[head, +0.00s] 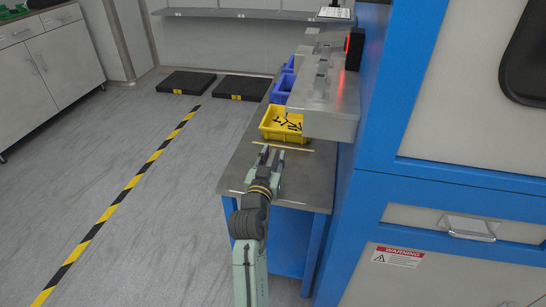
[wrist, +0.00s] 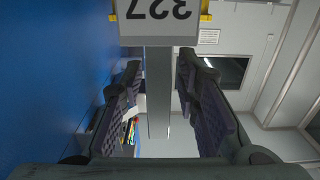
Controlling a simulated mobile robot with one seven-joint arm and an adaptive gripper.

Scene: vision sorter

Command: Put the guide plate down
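The guide plate looks like a pale panel marked 327 (wrist: 157,24), upside down in the wrist view, with yellow at its sides and a grey stem. In the head view it seems to be the thin tan strip (head: 296,149) just beyond my fingertips. My gripper (head: 272,151) reaches over the metal bench. I cannot tell whether the plate touches the bench.
A yellow bin (head: 271,133) with dark parts stands just beyond the strip, with blue bins (head: 282,87) behind. A metal machine housing (head: 325,118) overhangs the bench's right side. The bench top (head: 240,177) is bare left of my gripper. A blue cabinet (head: 375,160) closes the right.

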